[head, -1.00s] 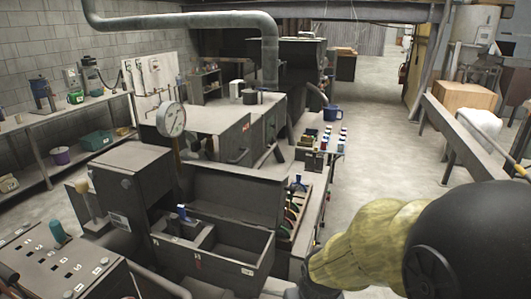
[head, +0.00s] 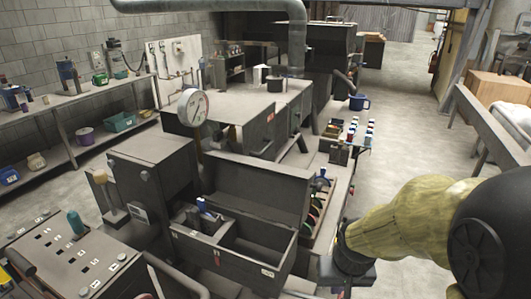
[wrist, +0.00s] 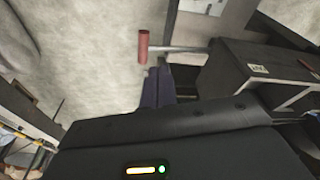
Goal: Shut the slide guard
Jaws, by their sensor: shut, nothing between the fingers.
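No part is plainly marked as the slide guard, and I cannot tell which piece it is. A red grip (wrist: 143,47) on a bare metal rod (wrist: 180,49) sticks out beside a dark box (wrist: 262,72) in the wrist view. My gripper's fingers (wrist: 157,86) are shut and empty, just below the red grip in that picture and apparently apart from it. In the head view my gripper (head: 345,287) is at the bottom edge, right of the dark machine (head: 258,193); its fingertips are mostly cut off.
An open-topped dark bin (head: 235,262) stands at the machine's front. A dial gauge (head: 193,106) rises behind it. A control panel (head: 75,262) is at lower left. A blue mug (head: 358,102) and several small coloured items stand beyond. The floor (head: 400,150) on the right is clear.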

